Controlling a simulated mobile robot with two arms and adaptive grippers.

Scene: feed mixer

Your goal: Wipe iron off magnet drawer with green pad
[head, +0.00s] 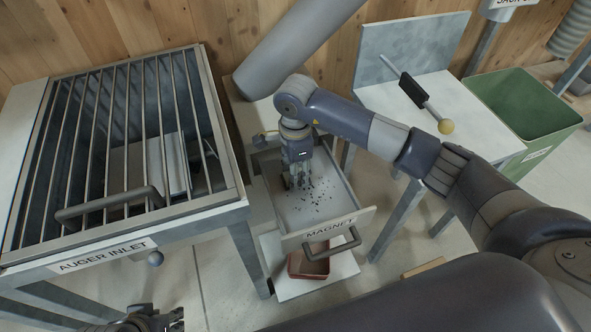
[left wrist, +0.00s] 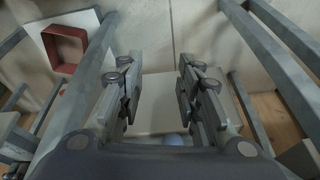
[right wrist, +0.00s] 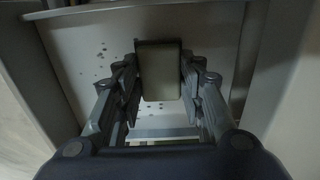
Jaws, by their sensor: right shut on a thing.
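The magnet drawer (head: 290,213), labelled MAGNET, is pulled out in the middle of the head view. Dark iron specks (head: 322,198) are scattered over its pale floor; several also show in the right wrist view (right wrist: 101,55). My right gripper (head: 300,182) reaches down into the drawer. In the right wrist view it is shut on a block-like pad (right wrist: 159,72), which looks grey-green in the dim light. Whether the pad touches the floor is hidden. My left gripper (left wrist: 155,88) is open and empty; in the head view it is at the bottom left, partly cut off.
The barred auger inlet (head: 130,140) stands left of the drawer. A red tray (head: 309,262) sits on a low shelf below the drawer. A drawer handle (head: 333,245) juts forward.

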